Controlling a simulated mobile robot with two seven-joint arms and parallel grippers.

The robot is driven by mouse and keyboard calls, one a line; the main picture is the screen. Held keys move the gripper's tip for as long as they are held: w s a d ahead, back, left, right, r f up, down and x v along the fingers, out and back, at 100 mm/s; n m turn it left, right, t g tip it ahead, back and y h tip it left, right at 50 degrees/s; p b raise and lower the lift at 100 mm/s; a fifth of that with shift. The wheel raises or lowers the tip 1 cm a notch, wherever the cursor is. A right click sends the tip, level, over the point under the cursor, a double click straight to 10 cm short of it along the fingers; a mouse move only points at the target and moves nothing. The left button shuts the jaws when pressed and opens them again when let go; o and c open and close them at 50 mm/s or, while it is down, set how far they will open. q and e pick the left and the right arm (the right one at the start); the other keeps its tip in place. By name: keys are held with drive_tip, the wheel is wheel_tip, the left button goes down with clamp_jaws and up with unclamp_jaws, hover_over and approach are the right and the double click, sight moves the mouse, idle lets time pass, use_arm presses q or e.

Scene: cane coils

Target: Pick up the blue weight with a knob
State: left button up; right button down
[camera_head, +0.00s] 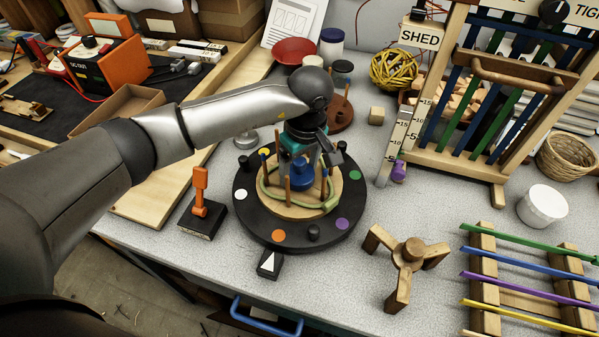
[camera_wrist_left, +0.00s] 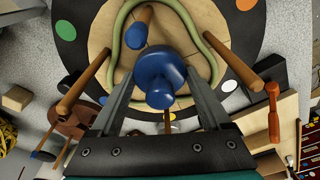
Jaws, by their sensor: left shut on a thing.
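The blue weight with a knob (camera_head: 300,178) is at the middle of the round wooden disc (camera_head: 318,206), among upright wooden pegs. In the left wrist view the weight (camera_wrist_left: 158,68) has its round knob toward the camera, between the two grey fingers. My left gripper (camera_head: 303,165) comes down from above and is shut on the weight; its fingers also show in the left wrist view (camera_wrist_left: 160,92). I cannot tell whether the weight's base touches the disc. My right gripper is not in view.
A green cane loop (camera_head: 329,207) runs around the pegs on the black turntable (camera_head: 250,215). An orange clamp-like tool (camera_head: 201,195) stands at left and a three-armed wooden piece (camera_head: 408,255) at right. The grey table between turntable and rack (camera_head: 500,110) is mostly clear.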

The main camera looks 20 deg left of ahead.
use_arm(q)
clamp_jaws()
drive_tip(key=shift+r, duration=0.15)
idle(0.4)
